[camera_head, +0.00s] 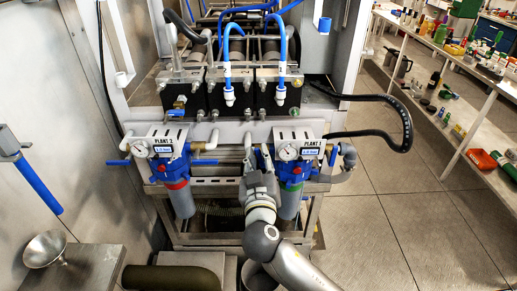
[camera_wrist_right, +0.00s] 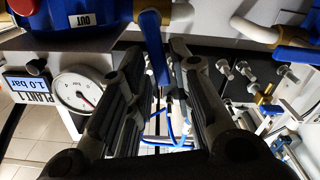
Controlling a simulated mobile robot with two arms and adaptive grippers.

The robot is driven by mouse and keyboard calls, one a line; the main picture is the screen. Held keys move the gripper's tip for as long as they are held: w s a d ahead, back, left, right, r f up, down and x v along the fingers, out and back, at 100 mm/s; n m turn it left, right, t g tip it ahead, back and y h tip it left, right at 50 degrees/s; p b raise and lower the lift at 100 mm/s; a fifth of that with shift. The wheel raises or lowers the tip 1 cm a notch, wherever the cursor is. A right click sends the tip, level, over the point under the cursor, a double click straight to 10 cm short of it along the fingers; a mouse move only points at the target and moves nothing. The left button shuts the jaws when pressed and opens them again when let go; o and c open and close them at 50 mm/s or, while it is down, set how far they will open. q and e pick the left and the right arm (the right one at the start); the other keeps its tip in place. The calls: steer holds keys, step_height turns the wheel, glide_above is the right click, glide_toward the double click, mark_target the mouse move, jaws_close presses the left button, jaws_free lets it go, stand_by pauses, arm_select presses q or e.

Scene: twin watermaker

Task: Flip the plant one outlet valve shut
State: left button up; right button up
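The plant one unit (camera_head: 311,144) has a white label plate, a round gauge (camera_head: 287,151) and a blue-topped filter housing. The gauge also shows at left in the right wrist view (camera_wrist_right: 77,90). My right gripper (camera_head: 258,152) is just left of this unit. In the right wrist view my right gripper (camera_wrist_right: 157,55) has its two fingers apart. A blue valve lever (camera_wrist_right: 155,48) passes between them, beside the blue part marked OUT (camera_wrist_right: 82,19). I cannot tell whether a finger touches the lever. In the head view the gripper hides it. My left gripper is out of view.
The plant two unit (camera_head: 163,147), with a blue lever (camera_head: 118,162), stands to the left. A black hose (camera_head: 407,125) loops out at right. A shelf (camera_head: 470,70) with bottles lines the far right. A metal funnel (camera_head: 45,248) sits at lower left. The right floor is clear.

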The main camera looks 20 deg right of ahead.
steer(key=shift+x, duration=1.1)
steer(key=shift+c, duration=0.4)
jaws_close()
steer(key=shift+f, duration=0.2)
steer(key=m+b, duration=0.2)
steer(key=b, duration=0.1)
steer(key=shift+s+d, duration=0.1)
steer(key=shift+d, duration=0.2)
steer(key=shift+d+r+m+b, duration=0.1)
steer(key=shift+d+m+b, duration=0.1)
steer(key=shift+m+b, duration=0.4)
steer(key=shift+r, duration=0.15)
